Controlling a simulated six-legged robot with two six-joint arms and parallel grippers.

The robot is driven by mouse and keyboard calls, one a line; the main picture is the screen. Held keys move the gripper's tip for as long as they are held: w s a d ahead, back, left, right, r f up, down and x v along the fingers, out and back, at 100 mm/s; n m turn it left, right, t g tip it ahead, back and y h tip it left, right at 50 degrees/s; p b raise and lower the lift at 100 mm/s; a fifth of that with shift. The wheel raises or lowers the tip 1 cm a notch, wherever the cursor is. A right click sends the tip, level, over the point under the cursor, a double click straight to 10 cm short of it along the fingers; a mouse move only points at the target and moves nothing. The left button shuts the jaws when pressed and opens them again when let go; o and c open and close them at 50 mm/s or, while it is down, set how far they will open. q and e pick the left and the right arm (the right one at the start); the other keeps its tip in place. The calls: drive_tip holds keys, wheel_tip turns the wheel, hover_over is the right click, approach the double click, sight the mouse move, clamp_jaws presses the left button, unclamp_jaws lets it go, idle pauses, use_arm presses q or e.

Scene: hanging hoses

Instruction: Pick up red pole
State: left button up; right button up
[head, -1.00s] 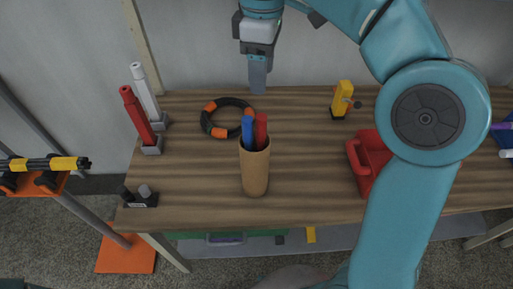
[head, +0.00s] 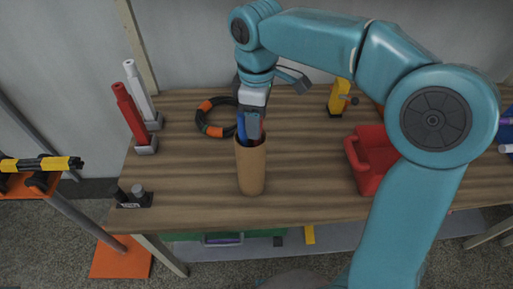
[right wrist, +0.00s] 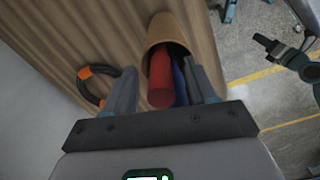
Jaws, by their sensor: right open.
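A red pole (right wrist: 160,78) stands in a brown cylindrical holder (head: 251,168) on the wooden table, beside a blue pole (right wrist: 180,82). In the head view the blue pole (head: 241,128) shows at the holder's left, while the red one is mostly hidden behind my gripper. My right gripper (head: 254,126) is open, pointing down at the holder's mouth. In the right wrist view its fingers (right wrist: 162,90) lie either side of the poles' upper ends; contact cannot be told. Another red pole (head: 131,112) stands tilted in a grey base at the left.
A white pole (head: 140,91) stands behind the left red one. A black-and-orange ring (head: 204,126) lies behind the holder. A red bin (head: 371,172) and a yellow tool (head: 339,96) are to the right. A small dark block (head: 133,198) sits at the front left corner.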

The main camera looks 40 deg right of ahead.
drive_tip(key=shift+s+r, duration=0.1)
drive_tip(key=shift+s, duration=0.2)
drive_tip(key=shift+c, duration=1)
drive_tip(key=shift+w, duration=0.2)
clamp_jaws()
drive_tip(key=shift+r, duration=0.25)
wheel_tip(320, 180, up, 20)
drive_tip(key=p, duration=0.5)
drive_tip(key=shift+f, duration=0.25)
drive_tip(key=shift+p, duration=0.3)
